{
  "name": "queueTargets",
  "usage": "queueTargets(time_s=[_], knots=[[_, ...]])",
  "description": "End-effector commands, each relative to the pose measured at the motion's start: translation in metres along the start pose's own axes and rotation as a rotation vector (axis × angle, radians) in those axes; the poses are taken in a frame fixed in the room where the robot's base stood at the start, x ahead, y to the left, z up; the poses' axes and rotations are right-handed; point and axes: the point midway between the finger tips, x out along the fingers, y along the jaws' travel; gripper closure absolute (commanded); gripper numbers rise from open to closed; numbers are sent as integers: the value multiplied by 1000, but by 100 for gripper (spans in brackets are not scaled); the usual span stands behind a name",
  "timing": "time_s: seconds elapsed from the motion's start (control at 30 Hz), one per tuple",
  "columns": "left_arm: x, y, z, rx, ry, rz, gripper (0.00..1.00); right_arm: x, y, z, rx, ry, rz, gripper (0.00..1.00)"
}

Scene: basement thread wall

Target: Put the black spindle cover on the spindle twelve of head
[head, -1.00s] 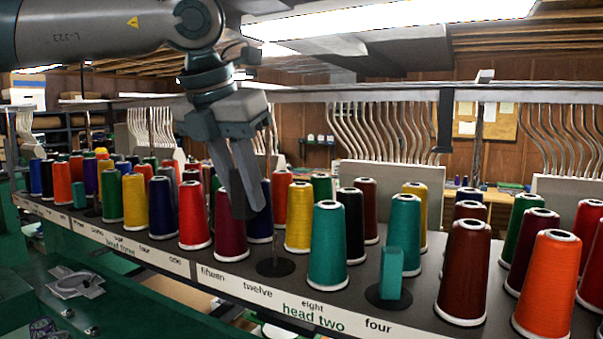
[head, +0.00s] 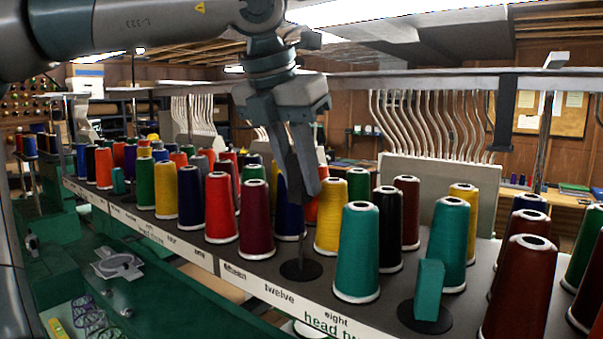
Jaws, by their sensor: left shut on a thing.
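My left gripper (head: 306,190) points down over the front row of thread cones. It is shut on the black spindle cover (head: 293,182), a dark block partly hidden by the fingers. Below it, a bare thin spindle (head: 301,235) stands on a round black disc (head: 300,270) behind the label "twelve" (head: 279,293). In this view the cover lines up with the upper part of that spindle; I cannot tell whether it is around it or in front of it. My right gripper is not in view.
A maroon cone (head: 256,220) stands left of the disc and a teal cone (head: 357,250) right of it. A teal block-shaped cover (head: 429,290) stands on another disc further right. Several cones crowd behind. A rail (head: 420,84) with bent tubes runs above.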

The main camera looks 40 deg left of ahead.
Motion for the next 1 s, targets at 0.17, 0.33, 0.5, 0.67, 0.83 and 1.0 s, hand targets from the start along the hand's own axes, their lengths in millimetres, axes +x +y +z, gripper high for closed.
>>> queueTargets(time_s=[0.17,0.33,0.5,0.67,0.83,1.0], knots=[[2,0,-1,0,0,0,100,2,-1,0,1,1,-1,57],[9,0,-4,0,1,-1,100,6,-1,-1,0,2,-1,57],[20,0,-8,0,1,0,100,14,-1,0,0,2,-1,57],[32,0,-13,1,1,0,100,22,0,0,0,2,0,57],[45,0,-19,1,2,-1,100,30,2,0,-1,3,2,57],[58,0,-24,0,1,0,100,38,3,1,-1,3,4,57]])
